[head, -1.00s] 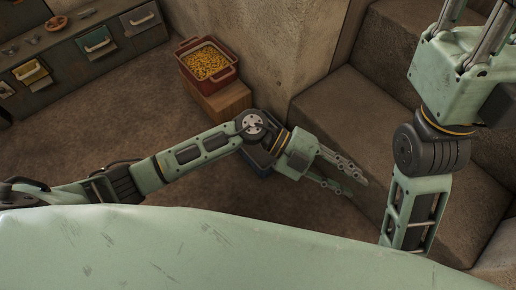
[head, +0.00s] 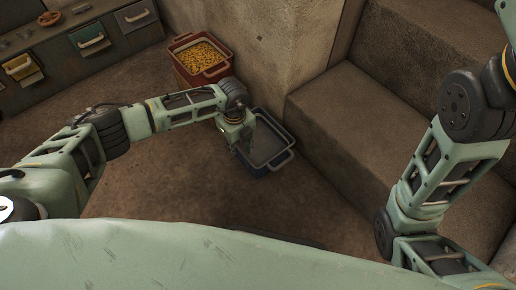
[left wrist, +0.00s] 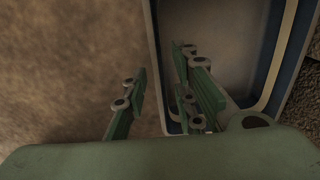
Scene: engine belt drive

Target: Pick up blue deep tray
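The blue deep tray (head: 285,139) sits on the floor against the foot of the wall, in the middle of the head view. It is blue outside, grey and empty-looking inside, with loop handles at its ends. My left gripper (head: 247,150) points down at the tray's left side and hides part of it. In the left wrist view, the two fingers of my left gripper (left wrist: 163,95) are apart, one outside and one over the inside of the tray (left wrist: 156,75), with its side wall between them. Contact with the wall cannot be told. My right gripper is out of view.
A red bin of yellow pieces (head: 203,54) stands just behind the tray. Large stone steps (head: 350,120) rise to its right. A drawer cabinet (head: 70,60) stands at the upper left. The brown floor left of and in front of the tray is clear.

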